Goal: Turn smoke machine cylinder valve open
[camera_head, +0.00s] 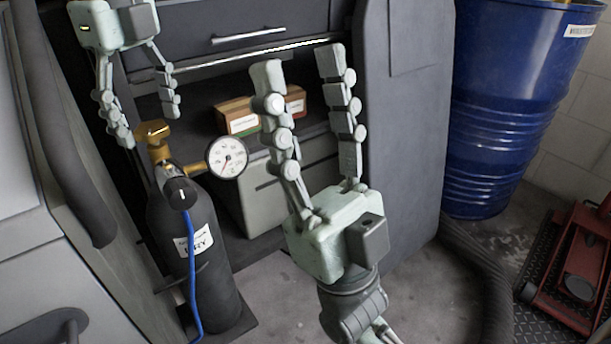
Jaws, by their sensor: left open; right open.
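The dark gas cylinder (206,272) stands upright at the lower left, with a white label on its side. Its brass valve knob (152,131) sits on top. A round white pressure gauge (228,157) sticks out to the right of the valve, and a blue hose (191,265) runs down the cylinder's front. My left gripper (148,128) is open and empty, its fingers pointing down just above and around the knob in the picture; I cannot tell if they touch it. My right gripper (298,70) is open and empty, fingers pointing up, to the right of the gauge.
Behind is a dark cabinet with a drawer handle (247,37) and small boxes (238,116) on a shelf. A grey box (258,194) stands behind the gauge. A blue drum (507,110) and a red jack (580,262) are at the right. Grey panels border the left.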

